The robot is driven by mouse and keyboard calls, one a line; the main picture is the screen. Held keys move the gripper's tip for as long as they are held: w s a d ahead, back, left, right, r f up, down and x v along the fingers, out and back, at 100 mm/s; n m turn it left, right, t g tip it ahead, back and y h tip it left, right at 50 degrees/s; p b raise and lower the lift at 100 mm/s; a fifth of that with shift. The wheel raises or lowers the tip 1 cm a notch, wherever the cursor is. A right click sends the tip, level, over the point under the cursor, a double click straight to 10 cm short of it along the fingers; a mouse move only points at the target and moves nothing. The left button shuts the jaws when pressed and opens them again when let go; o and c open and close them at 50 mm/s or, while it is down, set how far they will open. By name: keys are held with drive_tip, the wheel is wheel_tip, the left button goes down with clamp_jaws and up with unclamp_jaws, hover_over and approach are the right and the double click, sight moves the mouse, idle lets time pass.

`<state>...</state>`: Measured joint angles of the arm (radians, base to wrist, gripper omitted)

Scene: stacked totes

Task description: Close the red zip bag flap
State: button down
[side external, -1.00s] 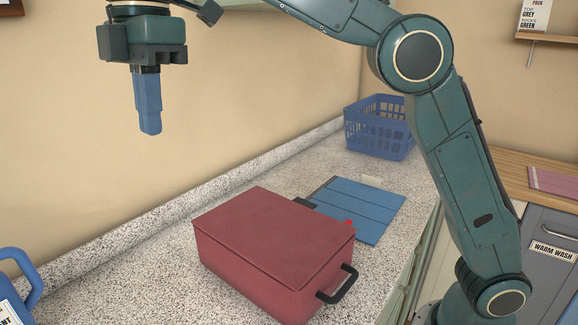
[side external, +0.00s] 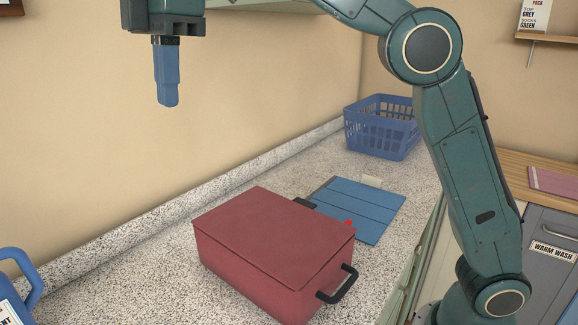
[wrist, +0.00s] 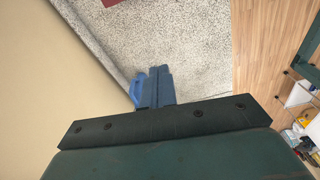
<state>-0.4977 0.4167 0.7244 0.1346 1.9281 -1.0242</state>
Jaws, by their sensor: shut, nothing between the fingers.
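The red zip bag (side external: 265,250) stands on the speckled counter in the side view, with its flap (side external: 275,232) lying flat over the top. A black handle (side external: 338,285) sticks out from its right side, and a small red piece (side external: 348,223) shows at its back right edge. My gripper (side external: 168,104) is shut and empty, pointing down high above the counter, up and to the left of the bag. In the wrist view my gripper's blue fingers (wrist: 157,72) are together, and only a small red corner of the bag (wrist: 110,2) shows at the top edge.
A blue folded mat (side external: 362,208) lies behind the bag. A blue basket (side external: 381,130) stands at the back of the counter. A blue jug (side external: 20,285) is at the lower left. The wall runs along the counter's left side, and an overhead cabinet edge (side external: 265,5) shows at the top.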

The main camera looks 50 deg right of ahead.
drive_tip(key=shift+s+d+f+m+t, duration=0.6)
drive_tip(key=shift+s+d+m, duration=1.15)
drive_tip(key=shift+d, duration=1.5)
drive_tip(key=shift+s+d+f+m+t, duration=0.6)
drive_tip(key=shift+s+d+m, duration=1.1)
drive_tip(key=shift+d, duration=1.55)
drive_tip(key=s+d+f+m+t, duration=0.1)
drive_tip(key=s+d+f+m, duration=0.3)
drive_tip(key=s+f, duration=0.3)
drive_tip(key=s+d+f+m+t, duration=0.1)
drive_tip(key=s+d+f+m, duration=0.3)
drive_tip(key=s+f, duration=0.3)
drive_tip(key=shift+d+f+h, duration=0.25)
drive_tip(key=shift+d+h, duration=0.1)
drive_tip(key=shift+h, duration=0.05)
drive_tip(key=f, duration=0.1)
drive_tip(key=s, duration=0.1)
drive_tip(key=f+m, duration=0.1)
drive_tip(key=shift+s+d+f+t, duration=0.25)
drive_tip(key=shift+s+f+t, duration=0.05)
drive_tip(key=shift+s+f, duration=0.05)
